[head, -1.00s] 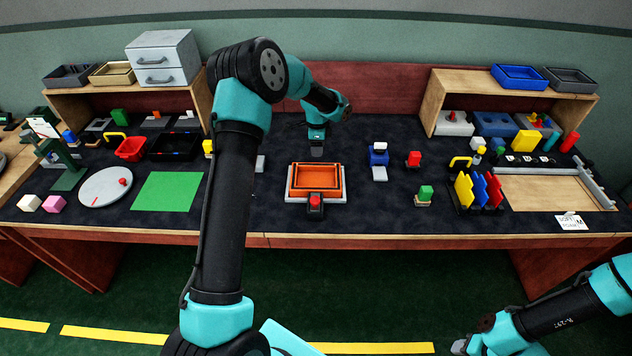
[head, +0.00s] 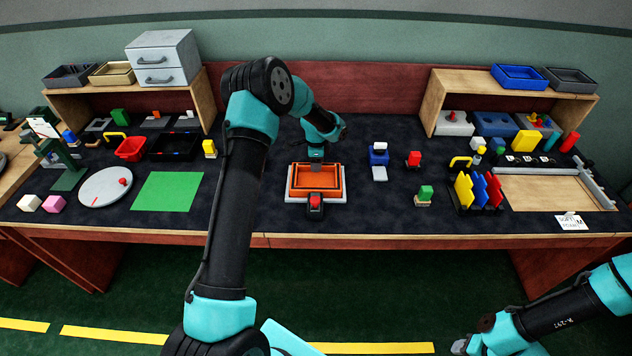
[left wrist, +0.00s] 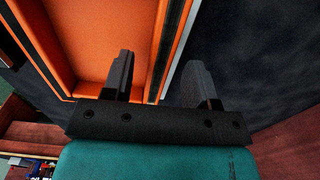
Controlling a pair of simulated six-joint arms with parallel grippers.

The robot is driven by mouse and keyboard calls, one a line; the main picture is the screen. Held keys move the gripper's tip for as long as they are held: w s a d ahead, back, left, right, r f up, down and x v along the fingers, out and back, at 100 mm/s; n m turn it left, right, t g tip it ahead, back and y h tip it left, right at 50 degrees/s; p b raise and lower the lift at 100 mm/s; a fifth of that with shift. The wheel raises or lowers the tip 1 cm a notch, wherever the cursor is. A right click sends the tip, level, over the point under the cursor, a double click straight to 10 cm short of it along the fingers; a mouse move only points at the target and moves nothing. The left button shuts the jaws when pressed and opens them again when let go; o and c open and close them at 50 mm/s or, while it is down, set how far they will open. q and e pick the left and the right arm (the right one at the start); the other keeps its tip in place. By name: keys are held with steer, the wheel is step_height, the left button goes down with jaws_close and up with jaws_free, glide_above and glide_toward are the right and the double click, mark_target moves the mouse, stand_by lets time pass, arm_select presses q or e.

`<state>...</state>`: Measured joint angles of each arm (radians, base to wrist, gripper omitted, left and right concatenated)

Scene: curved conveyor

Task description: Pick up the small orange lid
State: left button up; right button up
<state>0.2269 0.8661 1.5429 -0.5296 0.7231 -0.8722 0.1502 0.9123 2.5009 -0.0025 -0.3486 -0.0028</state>
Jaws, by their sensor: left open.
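An orange rectangular piece (head: 316,184) with raised, dark-edged sides sits on a light grey base near the middle of the bench. I cannot tell whether the small lid is a separate part of it. My left gripper (head: 316,165) is at its far edge, pointing down. In the left wrist view, the left gripper (left wrist: 162,78) is open, with one finger over the orange surface (left wrist: 85,40) and the other beyond its dark edge. Whether the fingers touch it is unclear. My right gripper (head: 465,345) is at the bottom right, away from the bench.
A red-topped black block (head: 315,203) stands at the orange piece's front edge. A green mat (head: 167,192) lies left. Dark bench surface between them is clear.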

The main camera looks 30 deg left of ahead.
arm_select(q)
steer(key=shift+f, duration=0.9)
jaws_close()
